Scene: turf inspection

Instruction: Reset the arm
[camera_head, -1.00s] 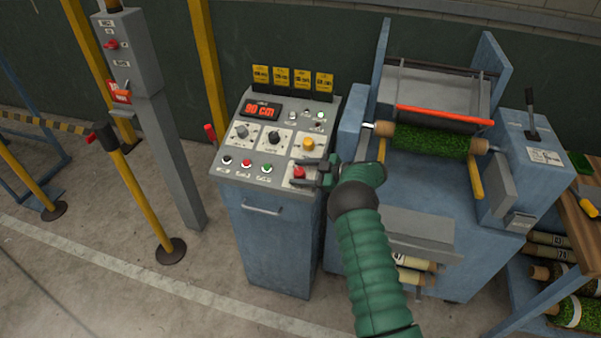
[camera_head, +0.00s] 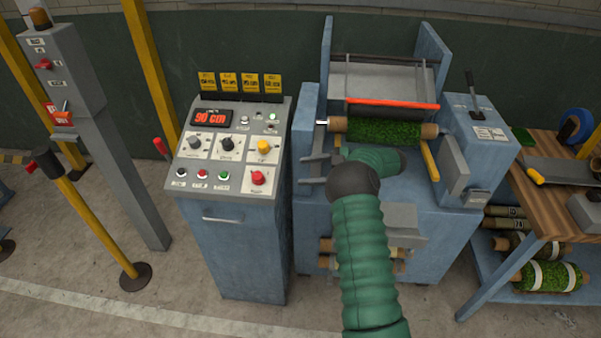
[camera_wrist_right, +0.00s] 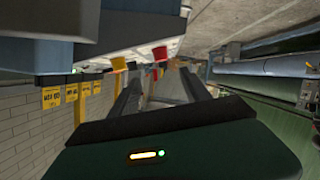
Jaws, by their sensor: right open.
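My right arm, in a green ribbed sleeve, comes up from the bottom of the head view. Its gripper (camera_head: 318,170) points left between the control console (camera_head: 240,245) and the blue turf machine (camera_head: 455,225). The gripper is open, with nothing seen between its fingers. In the right wrist view the two grey fingers (camera_wrist_right: 160,92) stand apart, with the red button (camera_wrist_right: 160,53) and a yellow knob (camera_wrist_right: 118,63) beyond them. In the head view the red button (camera_head: 258,177) is on the console's sloped panel, left of the gripper and apart from it. My left gripper is not in view.
The console display (camera_head: 211,118) reads 90 cm. A turf roll (camera_head: 385,131) lies in the machine under a red bar. A grey post (camera_head: 115,150) and a yellow stanchion (camera_head: 95,225) stand at left. A wooden bench (camera_head: 550,205) is at right.

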